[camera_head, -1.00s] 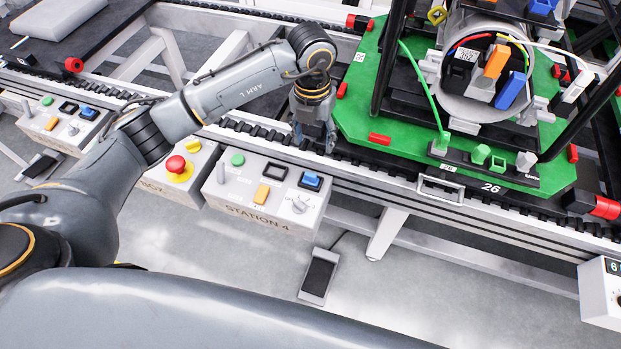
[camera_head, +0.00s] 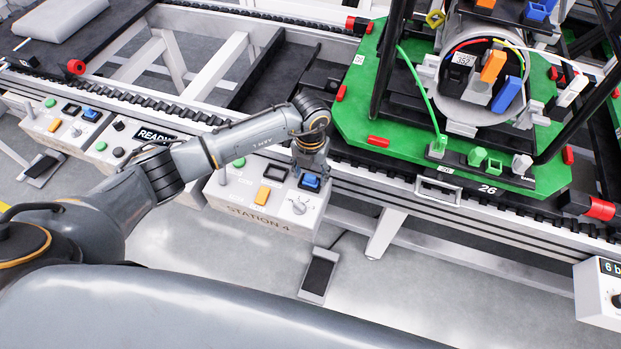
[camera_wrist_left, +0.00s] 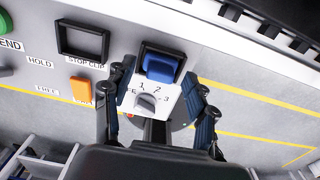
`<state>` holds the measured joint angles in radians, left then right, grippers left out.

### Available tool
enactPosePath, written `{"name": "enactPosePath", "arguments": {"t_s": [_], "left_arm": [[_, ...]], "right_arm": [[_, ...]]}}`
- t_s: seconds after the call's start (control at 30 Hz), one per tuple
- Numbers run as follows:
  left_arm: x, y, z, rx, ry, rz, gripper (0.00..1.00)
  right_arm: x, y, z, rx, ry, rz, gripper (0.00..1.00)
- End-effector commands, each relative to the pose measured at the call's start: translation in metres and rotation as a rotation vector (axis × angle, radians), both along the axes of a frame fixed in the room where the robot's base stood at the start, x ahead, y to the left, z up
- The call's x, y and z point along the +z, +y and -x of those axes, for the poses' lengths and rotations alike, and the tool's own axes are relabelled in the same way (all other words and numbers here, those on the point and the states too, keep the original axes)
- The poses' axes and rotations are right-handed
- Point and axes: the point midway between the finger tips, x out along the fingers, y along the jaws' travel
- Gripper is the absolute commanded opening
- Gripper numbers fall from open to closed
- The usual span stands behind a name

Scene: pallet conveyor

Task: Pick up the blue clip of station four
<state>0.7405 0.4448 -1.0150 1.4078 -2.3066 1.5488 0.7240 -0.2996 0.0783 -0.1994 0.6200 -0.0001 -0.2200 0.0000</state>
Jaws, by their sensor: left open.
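The blue clip (camera_head: 311,182) sits in a dark square holder on the grey station 4 control box (camera_head: 258,222). In the left wrist view the blue clip (camera_wrist_left: 161,68) lies between the fingers, near their tips. My left gripper (camera_head: 308,172) points down over the box's back right corner, just above the clip. In the left wrist view the left gripper (camera_wrist_left: 158,82) is open, with a finger on each side of the clip and nothing held. I cannot tell whether a finger touches the holder. My right gripper is not in view.
An empty black frame (camera_wrist_left: 83,41) and an orange button (camera_wrist_left: 81,90) are left of the clip. A grey knob (camera_head: 299,206) is in front of it. The conveyor rail and green pallet (camera_head: 400,153) are behind and right. A foot pedal (camera_head: 318,275) is on the floor.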

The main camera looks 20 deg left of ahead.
Motion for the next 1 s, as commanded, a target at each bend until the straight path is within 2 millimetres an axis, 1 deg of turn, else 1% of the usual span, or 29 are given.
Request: {"name": "enactPosePath", "arguments": {"t_s": [0.1, 0.3, 0.37, 0.4, 0.57, 0.87, 1.0], "left_arm": [[-0.0066, -0.0001, -0.0003, -0.001, -0.001, 0.0, 0.57], [-0.0069, -0.0001, -0.0003, -0.001, -0.002, 0.0, 0.57], [-0.0068, -0.0002, -0.0003, -0.001, -0.002, 0.0, 0.44], [-0.0068, -0.0001, -0.0003, -0.001, -0.002, 0.0, 0.36], [-0.0066, -0.0001, -0.0004, -0.001, -0.002, 0.0, 0.04], [-0.0058, -0.0001, -0.0005, -0.001, -0.002, 0.0, 0.03], [-0.0001, -0.0002, -0.0008, -0.001, -0.003, 0.001, 0.03]], "right_arm": [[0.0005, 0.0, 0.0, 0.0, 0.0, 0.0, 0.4], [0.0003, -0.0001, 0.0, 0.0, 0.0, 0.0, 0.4], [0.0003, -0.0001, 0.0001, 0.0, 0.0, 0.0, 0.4], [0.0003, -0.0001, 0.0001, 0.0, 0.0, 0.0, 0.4], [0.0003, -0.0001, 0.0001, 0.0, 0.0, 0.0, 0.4], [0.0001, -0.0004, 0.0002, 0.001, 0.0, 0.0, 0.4], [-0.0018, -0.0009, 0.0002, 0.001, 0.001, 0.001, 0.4]]}}
